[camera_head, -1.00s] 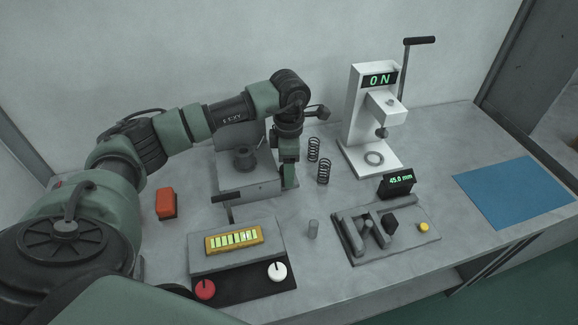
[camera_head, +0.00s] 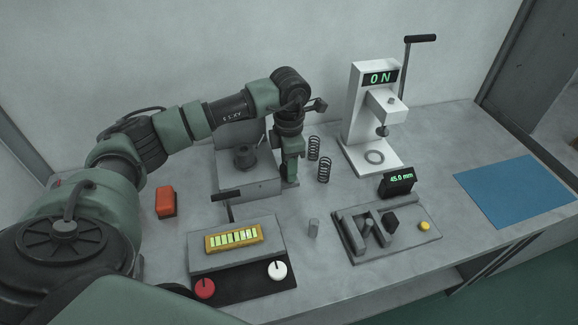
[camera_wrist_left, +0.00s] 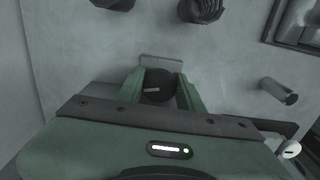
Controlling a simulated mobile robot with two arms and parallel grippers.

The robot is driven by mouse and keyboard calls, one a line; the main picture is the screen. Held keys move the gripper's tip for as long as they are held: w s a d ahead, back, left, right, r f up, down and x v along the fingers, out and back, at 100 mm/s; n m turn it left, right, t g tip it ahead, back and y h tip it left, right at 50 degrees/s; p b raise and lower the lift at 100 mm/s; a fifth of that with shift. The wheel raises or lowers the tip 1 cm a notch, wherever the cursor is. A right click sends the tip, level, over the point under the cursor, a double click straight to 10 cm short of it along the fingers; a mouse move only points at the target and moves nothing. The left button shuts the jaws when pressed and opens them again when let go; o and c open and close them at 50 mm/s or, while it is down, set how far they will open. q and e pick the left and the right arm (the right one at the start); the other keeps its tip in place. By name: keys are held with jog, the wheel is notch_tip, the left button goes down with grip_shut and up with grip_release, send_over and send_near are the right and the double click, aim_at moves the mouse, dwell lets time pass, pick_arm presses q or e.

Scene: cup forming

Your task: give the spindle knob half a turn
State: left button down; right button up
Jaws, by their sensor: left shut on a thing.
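The spindle knob (camera_wrist_left: 157,87) is a dark round knob with a short pale mark, seen between my left gripper's green fingers in the left wrist view. The mark lies nearly level in that view. My left gripper (camera_wrist_left: 160,92) is shut on the knob, one finger on each side. In the head view my left gripper (camera_head: 290,178) points down at the right side of the grey machine (camera_head: 237,188) and hides the knob. My right gripper is not in view.
Two black springs (camera_head: 324,171) stand just right of my left gripper. The white press (camera_head: 358,120) reads "ON", and a gauge display (camera_head: 397,182) reads 45.0 mm. In front are a control panel (camera_head: 238,262) and a small grey peg (camera_head: 313,228). A blue mat (camera_head: 515,192) lies at right.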

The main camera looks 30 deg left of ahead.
pick_arm(q)
jog(key=n, duration=0.4)
jog(key=shift+w+a+r+n, duration=0.1)
jog(key=shift+n, duration=0.2)
dwell(0.3)
jog(key=c, duration=0.9)
grip_release()
